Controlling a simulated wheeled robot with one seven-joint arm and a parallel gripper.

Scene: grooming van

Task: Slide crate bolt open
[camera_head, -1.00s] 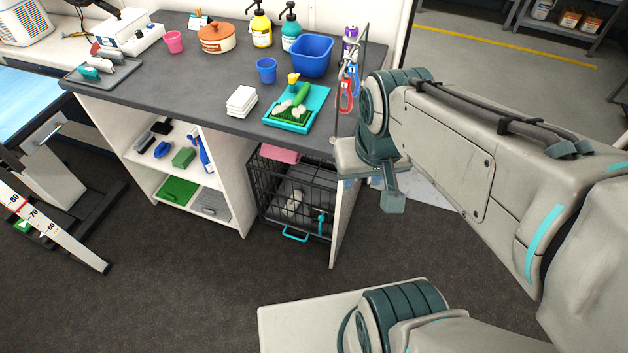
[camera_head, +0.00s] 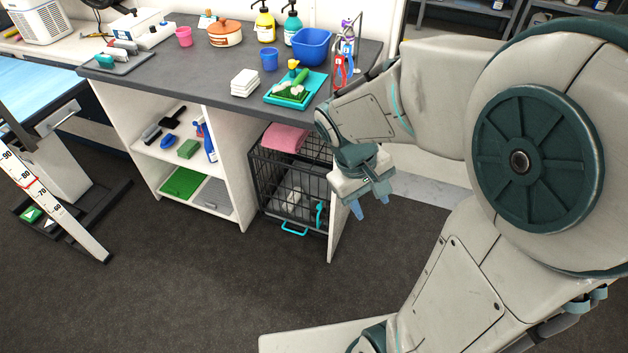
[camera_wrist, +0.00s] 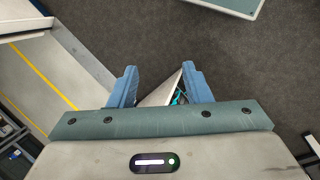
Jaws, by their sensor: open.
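The black wire crate (camera_head: 272,185) stands under the counter at its right end, with its barred front shut. A teal bolt (camera_head: 319,213) sits at the right side of the crate front, and a teal handle (camera_head: 294,229) is at its bottom edge. My gripper (camera_head: 370,205) is open and empty, to the right of the crate, outside the white end panel. In the wrist view the blue fingers (camera_wrist: 160,88) are apart, with the panel edge (camera_wrist: 163,92) and a bit of teal showing beyond them.
The white end panel (camera_head: 338,215) stands between my gripper and the crate. A pink towel (camera_head: 284,138) lies on the crate top. The counter (camera_head: 190,82) above holds a blue basin (camera_head: 311,46) and a teal tray (camera_head: 290,101). The floor (camera_head: 190,275) in front is clear.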

